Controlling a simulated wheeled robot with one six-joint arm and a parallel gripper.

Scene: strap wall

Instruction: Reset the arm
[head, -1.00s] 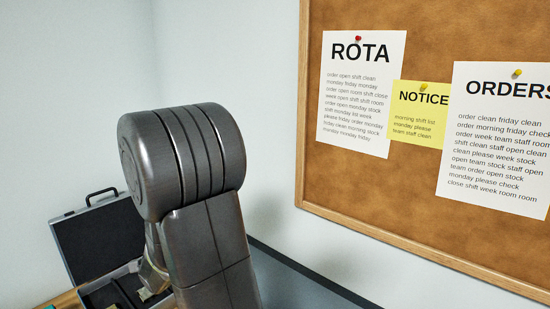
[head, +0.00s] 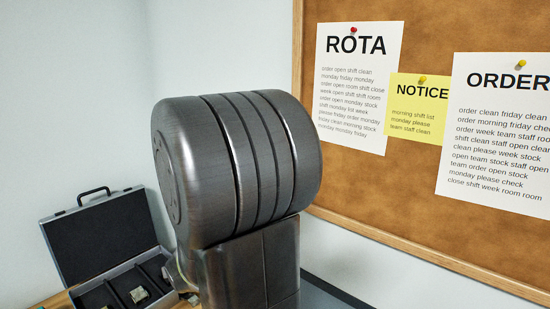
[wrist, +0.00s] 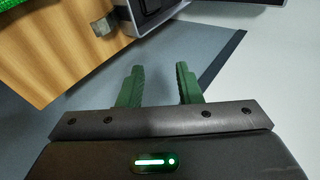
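My gripper (wrist: 159,84) shows in the wrist view with its two green fingers apart and nothing between them. Below and beyond the fingers is grey floor, with the wooden table's edge to the upper left. In the head view my dark grey arm joint fills the middle, and my gripper is hidden from that view.
An open case (head: 100,240) with a dark lining and compartments stands on a wooden table (wrist: 60,50) at the lower left. Small metallic items lie in and beside it. A cork board (head: 400,185) with paper notices hangs on the wall at right.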

